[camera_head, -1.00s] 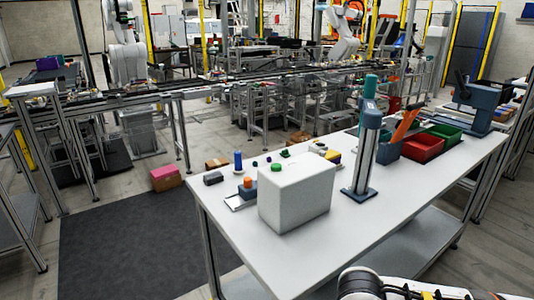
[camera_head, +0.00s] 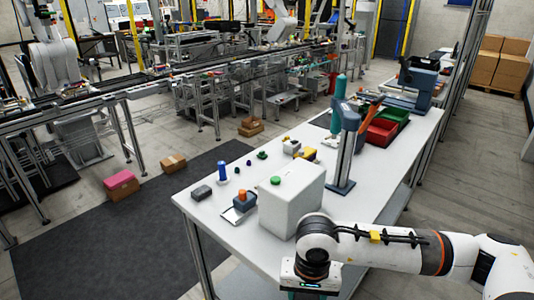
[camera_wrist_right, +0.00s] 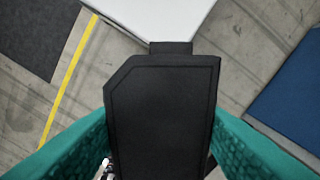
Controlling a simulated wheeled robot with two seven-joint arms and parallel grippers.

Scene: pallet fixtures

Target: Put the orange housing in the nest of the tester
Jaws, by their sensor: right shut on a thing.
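In the wrist view my right gripper's teal fingers (camera_wrist_right: 160,140) are shut on a flat black piece (camera_wrist_right: 160,115) with a cut corner. In the head view this gripper (camera_head: 308,294) is at the bottom edge, in front of the table, and the piece is hidden. A large pale box with a green button (camera_head: 290,200), perhaps the tester, stands on the table. Beside it, a small orange part (camera_head: 241,195) sits on a dark blue block (camera_head: 244,205). I cannot tell whether this is the housing or where the nest is. My left gripper is out of view.
The white table (camera_head: 210,195) carries a blue cylinder (camera_head: 222,172), a grey block (camera_head: 201,192) and a teal-topped column (camera_head: 346,145). Red (camera_head: 380,133) and green bins (camera_head: 396,114) stand behind. In the wrist view a white surface (camera_wrist_right: 165,15) lies ahead, with floor around it.

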